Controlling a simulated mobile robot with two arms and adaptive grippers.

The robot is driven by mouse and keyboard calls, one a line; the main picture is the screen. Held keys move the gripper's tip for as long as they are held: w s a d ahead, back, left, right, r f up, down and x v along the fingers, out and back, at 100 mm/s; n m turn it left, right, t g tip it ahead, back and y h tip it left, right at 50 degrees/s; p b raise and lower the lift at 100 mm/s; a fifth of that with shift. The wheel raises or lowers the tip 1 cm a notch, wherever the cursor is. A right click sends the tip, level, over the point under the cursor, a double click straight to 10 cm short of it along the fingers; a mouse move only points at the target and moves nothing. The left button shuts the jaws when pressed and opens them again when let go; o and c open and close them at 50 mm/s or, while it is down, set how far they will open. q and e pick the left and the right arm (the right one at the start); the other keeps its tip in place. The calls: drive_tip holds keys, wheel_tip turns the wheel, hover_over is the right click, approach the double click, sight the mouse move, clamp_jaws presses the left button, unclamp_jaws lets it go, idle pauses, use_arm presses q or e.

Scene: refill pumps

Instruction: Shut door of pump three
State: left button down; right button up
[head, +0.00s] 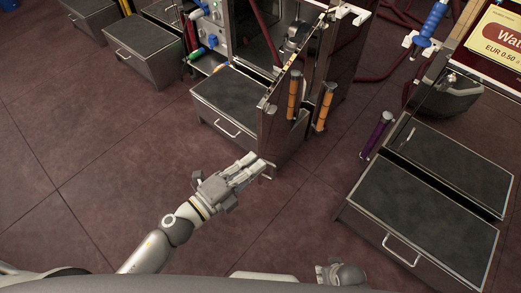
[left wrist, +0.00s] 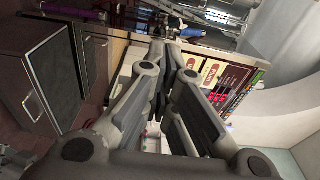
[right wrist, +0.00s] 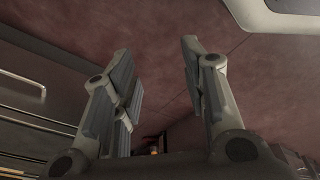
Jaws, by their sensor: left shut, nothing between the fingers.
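The middle pump (head: 222,45) stands open at the top of the head view. Its metal door (head: 276,105) is swung outward and seen nearly edge-on, with orange-gripped handles (head: 294,95) by it. No pump number is readable. My left gripper (head: 262,167) is just in front of the door's lower near edge; I cannot tell whether they touch. Its fingers are together and empty, also in the left wrist view (left wrist: 172,55). My right gripper (right wrist: 156,75) is open and empty over the floor; in the head view only part of it shows at the bottom edge (head: 340,274).
A dark step box with a handle (head: 235,105) sits at the middle pump's foot. Another step box (head: 420,225) and a purple-gripped handle (head: 377,132) are at right. More boxes (head: 145,45) stand at upper left. The floor (head: 90,165) at left is clear.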

use_arm(q)
hover_over(265, 135)
drive_tip(key=s, duration=0.5)
drive_tip(key=shift+w+d+r+p, duration=0.1)
drive_tip(key=shift+w+d+p, duration=0.15)
drive_tip(key=shift+p, duration=0.1)
use_arm(e)
drive_tip(key=shift+s+d+f, duration=0.1)
drive_tip(key=shift+s+f, duration=0.55)
drive_tip(key=shift+f, duration=0.25)
use_arm(q)
drive_tip(key=shift+a, duration=0.15)
